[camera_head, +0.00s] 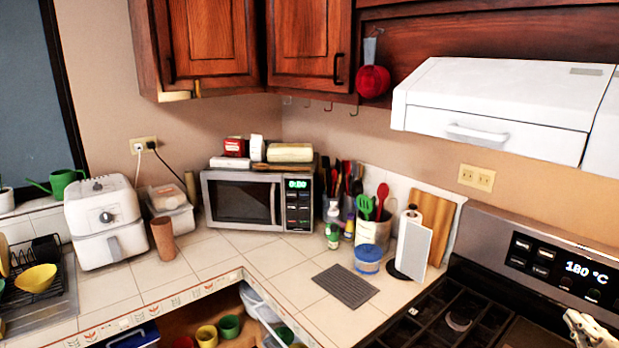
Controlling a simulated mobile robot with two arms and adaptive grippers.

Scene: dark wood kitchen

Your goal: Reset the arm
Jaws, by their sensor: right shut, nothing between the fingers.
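My right gripper (580,322) shows at the bottom right corner, in front of the stove's control panel (540,262). Only its pale end is in the picture, cut off by the frame's edge. It is shut and holds nothing. Whether it touches the stove cannot be told from this view. My left gripper is out of the picture.
The black stove top (455,320) lies just left of my right gripper. A white range hood (500,95) hangs above. The tiled counter (215,255) carries a microwave (243,201), an air fryer (105,222) and utensils.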

